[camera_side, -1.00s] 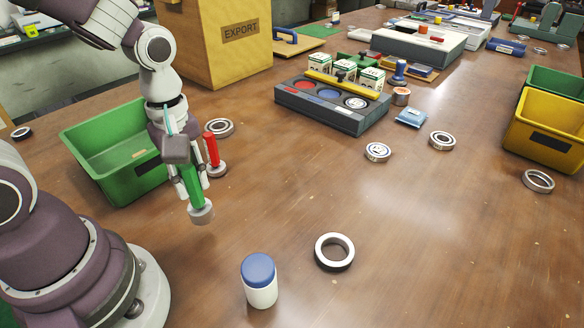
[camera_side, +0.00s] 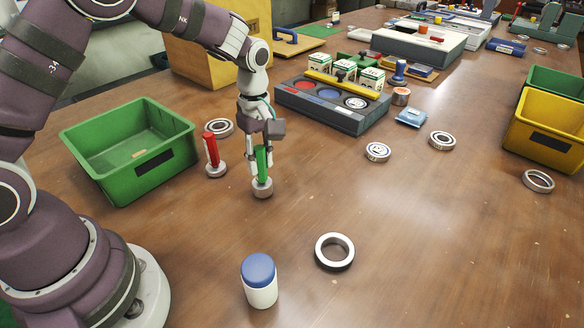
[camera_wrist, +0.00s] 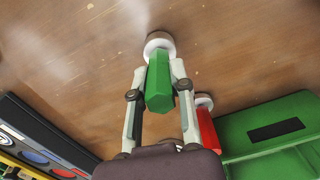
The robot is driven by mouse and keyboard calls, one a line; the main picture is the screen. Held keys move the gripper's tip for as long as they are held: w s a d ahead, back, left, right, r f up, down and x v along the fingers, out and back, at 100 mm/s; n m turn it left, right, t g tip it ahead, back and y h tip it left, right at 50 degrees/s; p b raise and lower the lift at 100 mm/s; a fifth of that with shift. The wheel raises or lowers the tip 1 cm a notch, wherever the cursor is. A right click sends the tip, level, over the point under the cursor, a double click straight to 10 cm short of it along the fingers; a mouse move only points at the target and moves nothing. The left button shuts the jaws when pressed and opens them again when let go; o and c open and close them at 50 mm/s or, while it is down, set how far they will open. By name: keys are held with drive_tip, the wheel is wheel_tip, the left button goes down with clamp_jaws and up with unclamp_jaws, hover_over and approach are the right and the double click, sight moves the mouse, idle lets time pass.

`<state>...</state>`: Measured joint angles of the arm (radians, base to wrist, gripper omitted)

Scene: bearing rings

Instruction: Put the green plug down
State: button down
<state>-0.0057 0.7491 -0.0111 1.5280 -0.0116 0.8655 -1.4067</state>
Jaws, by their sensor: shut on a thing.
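The green plug (camera_side: 262,165) is a green handle on a round grey-white foot. My gripper (camera_side: 262,172) is shut on its handle, with one finger on each side. The plug stands about upright, foot down, right of the red plug (camera_side: 211,150). Its foot is at or just above the brown table (camera_side: 420,240); I cannot tell whether it touches. In the wrist view the green plug (camera_wrist: 159,85) sits between the fingertips of my gripper (camera_wrist: 159,72), its foot beyond them. The red plug (camera_wrist: 206,127) shows behind the right finger there, partly hidden.
A green bin (camera_side: 160,162) stands left. Bearing rings lie behind (camera_side: 219,127), in front (camera_side: 334,252) and to the right (camera_side: 378,152). A blue-capped white jar (camera_side: 260,282) stands at the front. A grey tray (camera_side: 330,115) with coloured wells is behind right. Table right of the plug is clear.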

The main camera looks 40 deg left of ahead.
drive_tip(key=shift+f, duration=0.2)
drive_tip(key=c, duration=1)
unclamp_jaws()
